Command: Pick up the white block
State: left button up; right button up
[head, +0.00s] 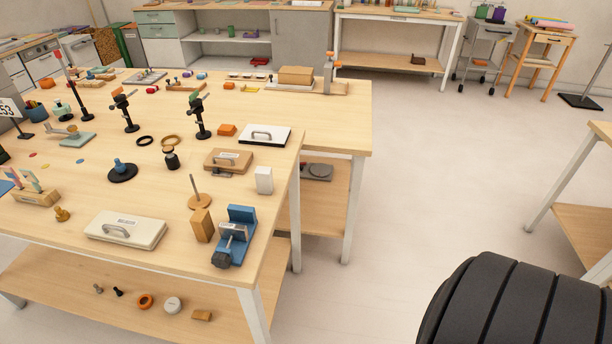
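In the head view a white block (264,180) stands upright near the right edge of the wooden table (185,265). It is a small upright box with nothing on top of it. It stands apart from a tan case (228,160) behind it and a blue vise (236,236) in front of it. Neither of my grippers is in view. A dark ribbed rounded shape fills the lower right corner, and no fingers show on it.
An orange-brown block (202,225) and a peg on a round wooden base (200,200) stand left of the white block. A cream case (126,229) and a white-topped case (265,136) lie on the table. Open floor (400,180) lies right of the table.

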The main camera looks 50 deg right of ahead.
aim_at(263, 175)
jog(key=l+z, duration=0.15)
jog(key=z, duration=0.7)
